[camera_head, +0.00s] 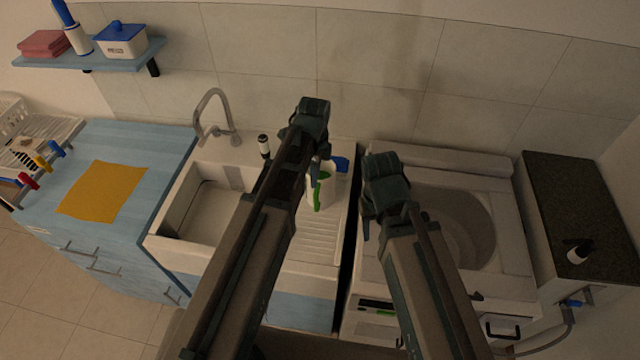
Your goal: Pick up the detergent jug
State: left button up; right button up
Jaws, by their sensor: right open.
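A white container with green marking, which looks like the detergent jug (326,190), stands on the ribbed drainboard right of the sink basin. A blue part (341,164) shows just behind its upper right; I cannot tell if it is its cap. My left gripper (314,165) is above and beside the jug's upper left, and its arm covers part of that side. I cannot make out its fingers or whether they touch the jug. My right gripper (367,222) is open, right of the jug and apart from it, near the gap beside the washing machine.
The sink basin (205,212) and faucet (212,115) lie left of the jug, with a dark-topped bottle (264,146) behind. A top-loading washing machine (500,210) stands right, open on top. A blue counter (120,160) holds a yellow cloth (103,192).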

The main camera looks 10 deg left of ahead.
aim_at(316, 193)
pick_arm(q)
notch_tip(316, 193, down, 8)
jog(key=b, duration=0.7)
jog(key=shift+f+b, duration=0.15)
jog(key=shift+b, duration=0.25)
pick_arm(e)
notch_tip(316, 193, down, 8)
jog(key=shift+f, duration=0.15)
pick_arm(q)
jog(key=shift+f, duration=0.1)
pick_arm(e)
jog(key=shift+f, duration=0.15)
pick_arm(q)
notch_tip(316, 193, down, 5)
jog(key=b, duration=0.5)
pick_arm(e)
notch_tip(316, 193, down, 5)
jog(key=shift+f, duration=0.1)
pick_arm(q)
grip_shut()
